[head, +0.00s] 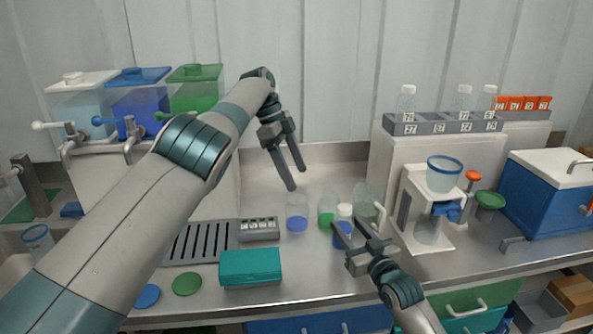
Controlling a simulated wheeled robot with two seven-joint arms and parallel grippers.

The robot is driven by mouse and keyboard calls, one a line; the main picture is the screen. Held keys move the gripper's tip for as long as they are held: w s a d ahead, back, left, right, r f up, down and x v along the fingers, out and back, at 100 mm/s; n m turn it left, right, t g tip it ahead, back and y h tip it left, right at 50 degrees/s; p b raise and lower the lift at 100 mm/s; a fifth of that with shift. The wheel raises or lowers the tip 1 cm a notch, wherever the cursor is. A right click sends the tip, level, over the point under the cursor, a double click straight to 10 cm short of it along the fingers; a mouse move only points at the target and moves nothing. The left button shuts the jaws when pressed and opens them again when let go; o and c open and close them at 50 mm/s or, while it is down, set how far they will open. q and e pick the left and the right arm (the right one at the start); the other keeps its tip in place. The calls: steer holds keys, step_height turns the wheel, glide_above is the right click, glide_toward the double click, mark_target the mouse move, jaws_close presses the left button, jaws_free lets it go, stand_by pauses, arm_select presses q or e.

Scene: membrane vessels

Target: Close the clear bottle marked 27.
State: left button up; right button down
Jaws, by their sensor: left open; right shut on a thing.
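A white-capped bottle (344,211) with blue contents stands on the bench between the fingers of my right gripper (349,226), which is shut on it. No number can be read on this bottle, so I cannot tell if it is 27. Clear bottles stand at the grey rack (425,128) at the back right: one at its left end (406,100) and two further right (464,101). The rack's labels are too small to read surely. My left gripper (297,178) is open and empty, pointing down above the bench, left of the held bottle.
Clear vessels with violet (297,222) and green (326,220) contents stand left of the held bottle, and a clear vessel (365,198) stands close behind it. A teal box (250,268) lies front left. A white dispenser (427,210) stands right. Orange items (524,103) line the back.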

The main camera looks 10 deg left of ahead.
steer(key=c, duration=0.9)
jaws_free()
steer(key=shift+s, duration=0.1)
steer(key=b+v, duration=0.2)
steer(key=v, duration=1.5)
steer(key=shift+d, duration=0.15)
